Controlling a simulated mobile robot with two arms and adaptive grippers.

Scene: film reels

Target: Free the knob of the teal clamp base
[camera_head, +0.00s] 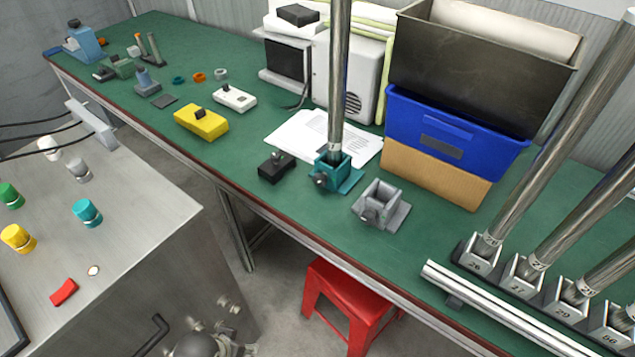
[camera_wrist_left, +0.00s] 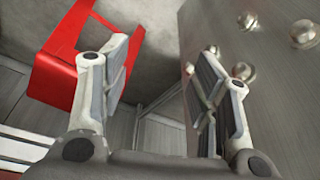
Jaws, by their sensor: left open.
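The teal clamp base (camera_head: 349,182) stands on the green bench, left of a similar grey clamp base (camera_head: 393,215). A tall metal pole (camera_head: 338,85) rises upright from its socket. Its dark knob (camera_head: 320,181) is on the front-left side, with no gripper at it. My left gripper (camera_wrist_left: 163,72) is open and empty in the left wrist view. It is below bench level, with the red stool and the bolted metal cabinet behind it. My right gripper is not in view.
A black box (camera_head: 274,168) sits close left of the knob, and white papers (camera_head: 300,136) lie behind. A blue crate (camera_head: 405,120) stands behind right. Poles in numbered holders and a light rail (camera_head: 490,305) occupy the right. The red stool (camera_head: 345,300) stands below the bench edge.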

